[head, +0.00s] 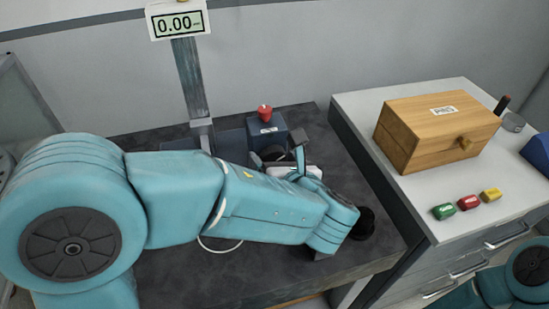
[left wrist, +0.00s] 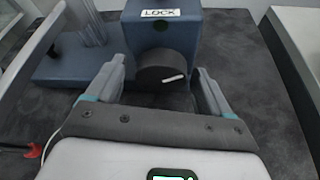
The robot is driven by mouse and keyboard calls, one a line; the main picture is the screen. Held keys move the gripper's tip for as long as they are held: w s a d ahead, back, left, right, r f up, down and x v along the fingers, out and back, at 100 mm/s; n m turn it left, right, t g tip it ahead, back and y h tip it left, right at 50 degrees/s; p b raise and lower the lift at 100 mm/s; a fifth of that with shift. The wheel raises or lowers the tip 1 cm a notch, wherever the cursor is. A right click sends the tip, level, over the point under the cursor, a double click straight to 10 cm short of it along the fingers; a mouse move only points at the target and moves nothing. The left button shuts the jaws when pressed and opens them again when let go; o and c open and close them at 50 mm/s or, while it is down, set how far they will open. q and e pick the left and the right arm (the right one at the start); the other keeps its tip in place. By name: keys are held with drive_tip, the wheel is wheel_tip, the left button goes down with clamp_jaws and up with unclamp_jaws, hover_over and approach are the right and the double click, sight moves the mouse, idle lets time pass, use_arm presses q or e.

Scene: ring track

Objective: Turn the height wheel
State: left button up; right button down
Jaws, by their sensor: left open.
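The height wheel is a dark round knob (left wrist: 162,74) with a white mark, on the front of a blue block (left wrist: 163,28) labelled LOCK. In the head view the wheel (head: 272,153) is partly hidden behind my left arm and gripper. My left gripper (head: 283,158) is open at the wheel. In the left wrist view its two fingers (left wrist: 162,88) stand on either side of the wheel's near part, with visible gaps. The display (head: 178,24) on the column reads 0.00. My right gripper is out of view.
A red knob (head: 265,113) tops the blue block. A grey column (head: 190,80) rises behind it on the dark table (head: 150,137). On the right, a white-topped cabinet (head: 362,101) bears a wooden box (head: 420,150) and green, red and yellow blocks (head: 467,202).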

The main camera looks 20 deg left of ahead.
use_arm(q)
drive_tip(key=shift+w+f, duration=0.1)
drive_tip(key=c, duration=1)
drive_tip(key=shift+c, duration=0.2)
drive_tip(key=shift+f+n+h+b, duration=0.2)
drive_tip(key=shift+n+h+b, duration=0.3)
drive_tip(key=shift+b, duration=0.55)
drive_tip(key=n+t+h+b, duration=0.1)
drive_tip(key=n+b, duration=0.2)
drive_tip(key=b, duration=0.3)
drive_tip(key=n+t+h+b, duration=0.2)
drive_tip(key=n+b, duration=0.1)
drive_tip(key=b, duration=0.3)
drive_tip(key=shift+f, duration=0.2)
drive_tip(key=shift+r+n+t+b, duration=0.2)
drive_tip(key=shift+n+t+b, duration=0.15)
drive_tip(key=shift+b, duration=0.7)
